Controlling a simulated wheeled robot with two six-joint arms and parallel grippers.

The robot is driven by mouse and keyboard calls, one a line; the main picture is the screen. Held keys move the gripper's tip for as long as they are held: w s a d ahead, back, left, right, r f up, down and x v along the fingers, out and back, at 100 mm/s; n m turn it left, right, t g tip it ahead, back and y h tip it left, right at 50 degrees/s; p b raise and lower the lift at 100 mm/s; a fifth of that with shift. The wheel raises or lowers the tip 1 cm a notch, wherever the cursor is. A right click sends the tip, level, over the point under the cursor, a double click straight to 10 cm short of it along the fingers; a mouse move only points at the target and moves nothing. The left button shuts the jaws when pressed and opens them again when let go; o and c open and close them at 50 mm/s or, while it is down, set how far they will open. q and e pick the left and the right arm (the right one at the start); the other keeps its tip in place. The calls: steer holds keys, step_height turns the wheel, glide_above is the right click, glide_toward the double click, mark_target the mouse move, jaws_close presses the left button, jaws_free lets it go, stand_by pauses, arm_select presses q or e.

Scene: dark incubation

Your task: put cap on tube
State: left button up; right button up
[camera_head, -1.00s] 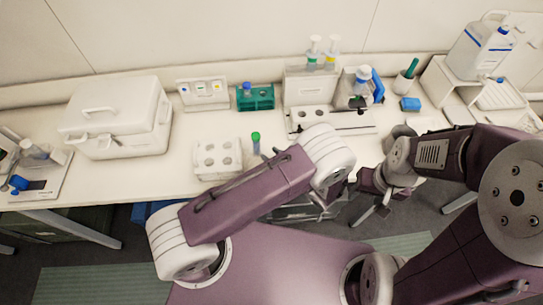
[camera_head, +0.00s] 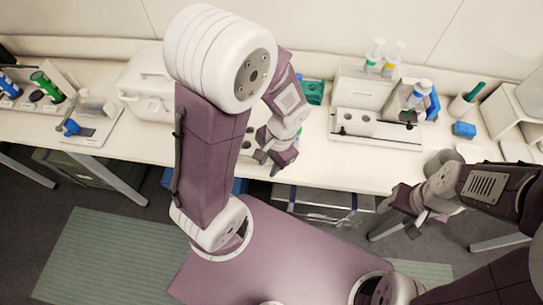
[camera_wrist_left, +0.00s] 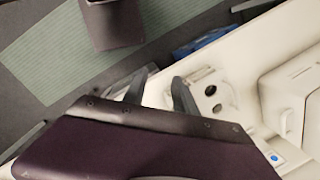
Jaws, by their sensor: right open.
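The white block with round holes (camera_wrist_left: 212,92) lies just beyond the right finger. At the far left of the bench lie a green tube-like item (camera_head: 46,86) and a blue one (camera_head: 8,84); I cannot tell whether they are capped. My right gripper (camera_head: 403,212) is open and empty in front of the bench.
A white lidded box (camera_head: 146,92) stands behind my left arm. A teal rack (camera_head: 313,92), a white holed stand (camera_head: 375,127) and a blue block (camera_head: 464,129) stand to the right. The bench's front strip between my grippers is clear.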

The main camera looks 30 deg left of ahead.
arm_select(q)
steer(key=r+n, duration=0.1)
steer(key=r+n+t+h, duration=0.1)
steer(key=n, duration=0.1)
steer(key=n+t+h, duration=0.1)
steer(key=n, duration=0.1)
steer(key=shift+w+d+r, duration=0.15)
steer(key=shift+w+r, duration=0.15)
steer(key=shift+r, duration=0.1)
steer(key=shift+f, duration=0.1)
step_height(320, 180, down, 5)
steer(key=b, duration=0.5)
